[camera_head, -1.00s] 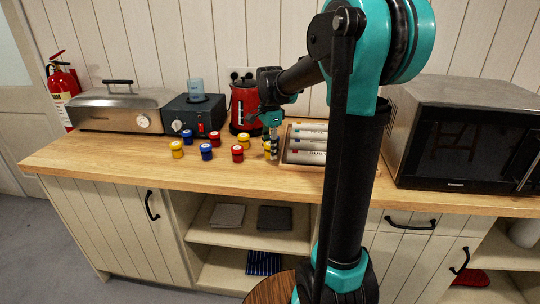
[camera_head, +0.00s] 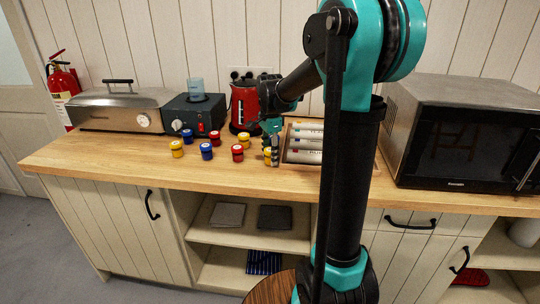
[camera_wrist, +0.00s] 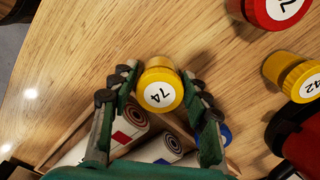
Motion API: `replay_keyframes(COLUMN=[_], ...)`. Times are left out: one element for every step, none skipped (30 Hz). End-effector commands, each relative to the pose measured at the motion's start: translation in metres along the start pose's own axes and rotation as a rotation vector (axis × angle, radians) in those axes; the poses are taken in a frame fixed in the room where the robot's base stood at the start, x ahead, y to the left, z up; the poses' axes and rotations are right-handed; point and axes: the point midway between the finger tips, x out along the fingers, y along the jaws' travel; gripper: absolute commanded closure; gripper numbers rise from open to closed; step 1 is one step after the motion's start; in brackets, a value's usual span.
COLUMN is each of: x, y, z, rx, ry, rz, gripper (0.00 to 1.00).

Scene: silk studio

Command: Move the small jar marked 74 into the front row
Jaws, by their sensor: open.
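The small yellow jar marked 74 (camera_wrist: 159,92) stands on the wooden counter, between the two fingers of my gripper (camera_wrist: 160,78) in the wrist view. The fingers are open on either side of it; I cannot tell if one touches it. In the head view the jar (camera_head: 268,153) is partly hidden by my gripper (camera_head: 272,150). It is right of the front-row jars, which are yellow (camera_head: 177,149), blue (camera_head: 207,151) and red (camera_head: 238,153). Behind these are blue (camera_head: 187,136), red (camera_head: 215,138) and yellow (camera_head: 243,139) jars. The wrist view shows the yellow one marked 42 (camera_wrist: 306,85).
A tray of rolls (camera_head: 286,150) stands close right of my gripper. A blue jar (camera_wrist: 226,134) shows behind one finger. A red kettle (camera_head: 244,108) and dark appliance (camera_head: 195,117) stand behind the jars. A microwave (camera_head: 462,135) is far right.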

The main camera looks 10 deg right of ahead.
Motion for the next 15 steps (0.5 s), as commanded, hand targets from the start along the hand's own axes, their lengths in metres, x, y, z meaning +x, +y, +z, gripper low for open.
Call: replay_keyframes(x=[-0.003,-0.005,-0.010,-0.013,-0.018,-0.025,-0.031,-0.037,-0.045,-0.052,-0.058,-0.066,-0.073,-0.078,-0.086], y=[0.000,0.000,0.000,0.000,0.000,0.000,0.000,0.000,0.000,0.001,0.000,0.000,0.000,0.001,0.000], z=[0.000,0.000,0.000,0.000,0.000,0.000,0.000,0.000,0.000,0.000,0.000,0.000,0.000,0.000,0.000], rx=[0.000,0.000,0.000,0.000,0.000,0.000,0.000,0.000,0.000,0.000,0.000,0.000,0.000,0.000,0.000], ry=[0.000,0.000,0.000,0.000,0.000,0.000,0.000,0.000,0.000,0.000,0.000,0.000,0.000,0.000,0.000], rz=[0.000,0.000,0.000,0.000,0.000,0.000,0.000,0.000,0.000,0.000,0.000,0.000,0.000,0.000,0.000], gripper=[0.53,0.53,0.53,0.53,0.53,0.53,0.53,0.53,0.53,0.53,0.53,0.53,0.53,0.53,0.53])
